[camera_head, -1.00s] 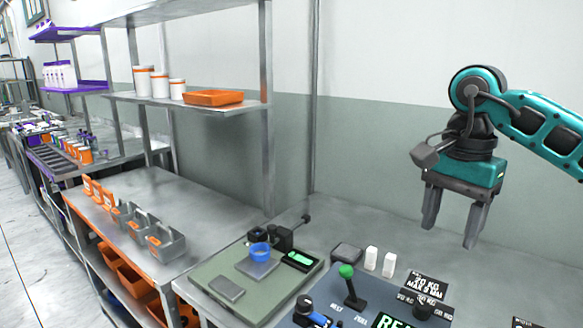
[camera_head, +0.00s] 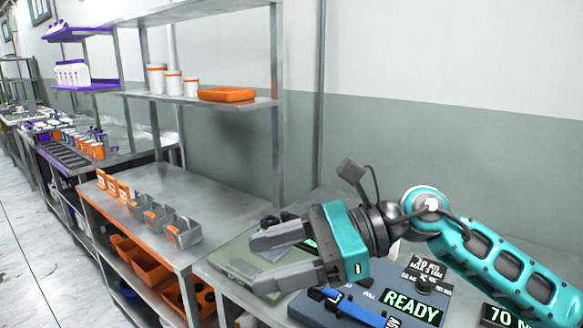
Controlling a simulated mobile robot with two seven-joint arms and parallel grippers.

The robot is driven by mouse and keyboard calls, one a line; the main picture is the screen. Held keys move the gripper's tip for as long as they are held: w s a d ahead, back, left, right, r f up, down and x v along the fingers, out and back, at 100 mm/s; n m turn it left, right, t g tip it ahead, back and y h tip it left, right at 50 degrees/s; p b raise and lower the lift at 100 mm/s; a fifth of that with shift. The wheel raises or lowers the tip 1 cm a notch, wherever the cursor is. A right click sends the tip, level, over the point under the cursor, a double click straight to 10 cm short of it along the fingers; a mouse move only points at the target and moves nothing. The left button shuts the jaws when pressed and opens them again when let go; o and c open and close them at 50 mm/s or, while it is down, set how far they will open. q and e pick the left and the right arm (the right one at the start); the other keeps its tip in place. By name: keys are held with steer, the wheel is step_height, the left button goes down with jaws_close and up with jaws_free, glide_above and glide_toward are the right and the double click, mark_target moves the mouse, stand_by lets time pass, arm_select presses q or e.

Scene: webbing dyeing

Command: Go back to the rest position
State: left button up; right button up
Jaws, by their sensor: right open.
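My right gripper (camera_head: 262,262) reaches in from the right on a teal arm. Its two grey fingers are apart and point left, with nothing between them. The panel's screen reads READY. My left gripper is not in view.
A steel table (camera_head: 120,205) with several metal bins (camera_head: 185,232) and orange holders stands at the left. Above it, a shelf (camera_head: 190,100) holds white jars and an orange tray (camera_head: 227,94).

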step_height(320, 180, up, 6)
steer(key=w+d+m+t+y, duration=0.25)
steer(key=m+t+y, duration=0.45)
steer(key=m+t, duration=0.7)
steer(key=w+d+f+m+t+h, duration=0.3)
steer(key=d+m+t+h, duration=0.35)
steer(key=m, duration=1.05)
steer(key=d+f+m+g+h, duration=0.1)
steer(key=d+f+m+h, duration=0.6)
steer(key=f+m+h, duration=0.6)
steer(key=s+d+f+m+g+h, duration=0.1)
steer(key=s+d+f+m+g, duration=0.2)
steer(key=s+f+m+g, duration=0.6)
steer(key=s+d+f+m+g+h, duration=0.1)
steer(key=s+d+f+m+g, duration=0.3)
steer(key=s+f, duration=0.9)
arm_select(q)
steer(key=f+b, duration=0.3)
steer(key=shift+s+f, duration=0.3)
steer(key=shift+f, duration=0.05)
arm_select(e)
steer(key=w+a+f+n+t+y, duration=0.1)
steer(key=w+a+f+n+t, duration=0.1)
steer(key=w+f+t, duration=0.4)
step_height(320, 180, down, 4)
steer(key=shift+a+r, duration=0.25)
steer(key=shift+a, duration=0.3)
